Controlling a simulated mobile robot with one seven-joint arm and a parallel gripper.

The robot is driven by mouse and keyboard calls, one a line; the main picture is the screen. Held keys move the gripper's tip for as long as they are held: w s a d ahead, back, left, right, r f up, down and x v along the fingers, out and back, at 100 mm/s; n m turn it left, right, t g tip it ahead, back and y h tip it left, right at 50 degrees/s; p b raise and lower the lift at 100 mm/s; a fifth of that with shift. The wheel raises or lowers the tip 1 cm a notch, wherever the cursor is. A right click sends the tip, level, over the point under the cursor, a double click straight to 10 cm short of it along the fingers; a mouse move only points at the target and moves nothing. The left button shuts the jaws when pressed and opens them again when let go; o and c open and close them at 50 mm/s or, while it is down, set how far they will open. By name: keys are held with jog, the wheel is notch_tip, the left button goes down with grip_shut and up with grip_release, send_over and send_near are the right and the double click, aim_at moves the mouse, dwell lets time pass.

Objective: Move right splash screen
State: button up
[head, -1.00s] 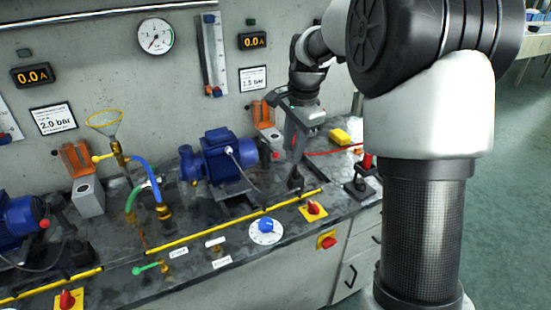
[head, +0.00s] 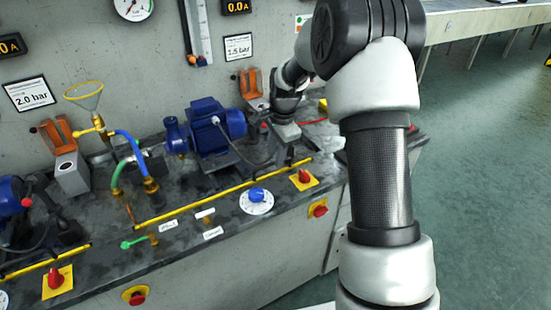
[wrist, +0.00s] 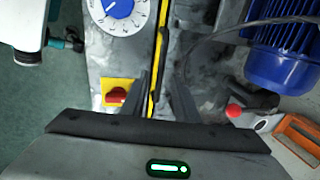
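The right splash screen shows as a yellow edge strip (head: 225,195) running along the bench front, before the right blue pump. Its panel is too clear or thin to make out. My gripper (head: 288,160) is low over the right end of this strip. In the wrist view the two dark fingers (wrist: 158,98) are apart, with the yellow edge (wrist: 158,60) running in between them. No contact with either finger shows. The fingertips are small and partly hidden in the head view.
The blue pump (head: 215,130) stands behind the strip. A blue dial (head: 257,197) and a red switch (head: 304,177) sit in front of it. Another yellow strip (head: 45,262) lies to the left. Hoses and a funnel (head: 84,95) stand at the left pump side. Open floor is at right.

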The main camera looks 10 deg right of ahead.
jog(key=shift+w+f, duration=0.15)
jog(key=shift+f, duration=0.55)
grip_shut()
jog(key=shift+r, duration=0.1)
notch_tip(320, 180, up, 26)
jog(key=p, duration=1.5)
jog(key=shift+r+p, duration=0.15)
jog(key=shift+p, duration=0.25)
jog(key=shift+w+a+r, duration=0.1)
jog(key=shift+w, duration=0.05)
